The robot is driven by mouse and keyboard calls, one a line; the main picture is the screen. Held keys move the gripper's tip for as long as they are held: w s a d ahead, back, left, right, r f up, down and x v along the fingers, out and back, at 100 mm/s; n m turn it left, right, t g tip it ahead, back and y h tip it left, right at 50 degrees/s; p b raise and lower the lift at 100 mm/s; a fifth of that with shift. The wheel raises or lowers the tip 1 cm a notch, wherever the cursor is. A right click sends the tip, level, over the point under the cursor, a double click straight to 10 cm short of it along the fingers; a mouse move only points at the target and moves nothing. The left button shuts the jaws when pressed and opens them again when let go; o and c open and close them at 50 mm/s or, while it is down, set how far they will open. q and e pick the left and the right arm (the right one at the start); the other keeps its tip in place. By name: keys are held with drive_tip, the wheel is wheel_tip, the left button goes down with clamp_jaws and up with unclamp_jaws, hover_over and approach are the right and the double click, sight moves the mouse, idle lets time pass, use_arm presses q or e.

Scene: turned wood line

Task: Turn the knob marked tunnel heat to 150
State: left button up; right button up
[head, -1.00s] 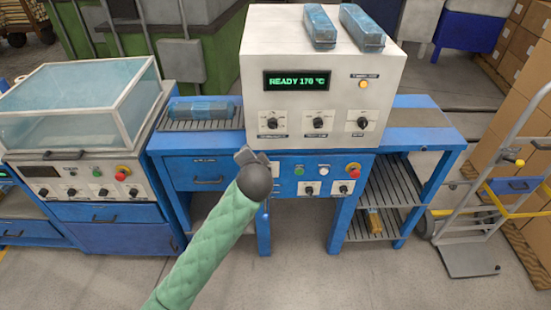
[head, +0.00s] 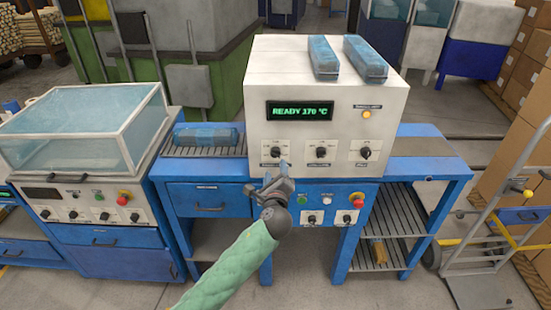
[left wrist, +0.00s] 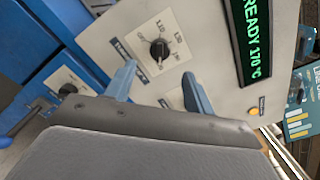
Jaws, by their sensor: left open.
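The tunnel heat knob (head: 277,152) is a black knob on a white scale plate, leftmost of three on the white tunnel housing. In the left wrist view this knob (left wrist: 159,49) shows between and beyond my fingertips, with small numbers around it. Its exact setting is too small to read surely. The green display (head: 299,111) reads READY 170 °C. My left gripper (head: 277,181) is open and empty, just below and in front of the knob, apart from it. In the left wrist view its two blue fingers (left wrist: 159,75) stand wide apart. My right gripper is out of view.
Two other knobs (head: 321,152) (head: 365,153) sit to the right. A lower blue panel holds smaller knobs and a red button (head: 357,201). Blue wrapped packs (head: 323,57) lie on the housing. A clear-lidded machine (head: 85,125) stands left, a hand truck (head: 490,245) right.

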sight(275, 157)
use_arm(q)
drive_tip(key=w+p, duration=0.2)
drive_tip(key=w, duration=0.4)
drive_tip(key=shift+w+r, duration=0.1)
drive_tip(key=shift+w, duration=0.55)
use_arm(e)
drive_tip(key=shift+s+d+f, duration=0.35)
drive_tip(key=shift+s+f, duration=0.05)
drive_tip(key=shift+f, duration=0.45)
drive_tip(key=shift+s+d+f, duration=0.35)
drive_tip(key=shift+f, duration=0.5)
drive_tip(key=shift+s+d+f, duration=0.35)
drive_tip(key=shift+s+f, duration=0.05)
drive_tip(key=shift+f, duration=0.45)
use_arm(q)
drive_tip(key=c, duration=1)
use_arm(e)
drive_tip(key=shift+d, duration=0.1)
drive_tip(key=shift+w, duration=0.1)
